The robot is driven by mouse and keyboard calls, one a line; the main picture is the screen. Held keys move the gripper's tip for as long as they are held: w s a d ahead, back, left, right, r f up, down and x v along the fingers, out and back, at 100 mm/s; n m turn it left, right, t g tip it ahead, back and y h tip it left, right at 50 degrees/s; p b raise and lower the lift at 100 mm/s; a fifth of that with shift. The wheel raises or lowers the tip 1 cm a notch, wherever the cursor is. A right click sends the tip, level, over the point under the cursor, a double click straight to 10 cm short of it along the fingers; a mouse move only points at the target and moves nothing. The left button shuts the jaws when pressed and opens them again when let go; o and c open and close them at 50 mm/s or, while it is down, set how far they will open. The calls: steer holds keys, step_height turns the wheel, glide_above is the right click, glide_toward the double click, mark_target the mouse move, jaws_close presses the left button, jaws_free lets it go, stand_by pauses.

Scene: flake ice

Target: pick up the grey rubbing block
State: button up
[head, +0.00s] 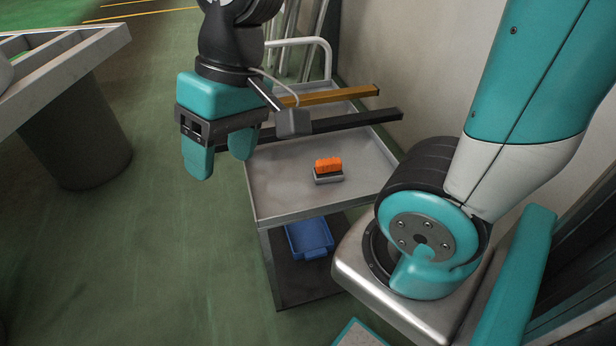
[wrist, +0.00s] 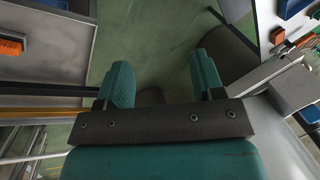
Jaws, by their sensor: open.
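A small grey block (head: 328,179) lies on the top tray of a grey trolley, under a ribbed orange piece (head: 328,164). I cannot tell whether the two are joined. In the wrist view the orange piece (wrist: 10,43) shows at the upper left edge, cut off by the frame, with a dark part (wrist: 12,36) beside it. My gripper (head: 219,162) is open and empty, with its teal fingers apart. It hangs left of the trolley, clear of the block. The wrist view looks between the fingers (wrist: 161,75) at green floor.
The trolley's top tray (head: 275,205) has bare room around the block. An amber bar (head: 330,95) and a black bar (head: 345,120) cross behind it. A blue bin (head: 309,239) sits on the lower shelf. A table (head: 60,70) stands at the left.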

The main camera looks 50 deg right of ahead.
steer(key=w+d+f+m+h+b, duration=0.15)
steer(key=w+d+f+m, duration=0.35)
steer(key=w+d+m, duration=0.55)
steer(key=m+h+b, duration=0.1)
steer(key=m+h, duration=0.1)
steer(key=m, duration=1.5)
glide_above(329, 161)
step_height(329, 161, down, 10)
steer(key=shift+n+g, duration=0.25)
steer(key=shift+g, duration=0.05)
step_height(329, 161, down, 10)
steer(key=shift+f, duration=3.1)
steer(key=c, duration=1.1)
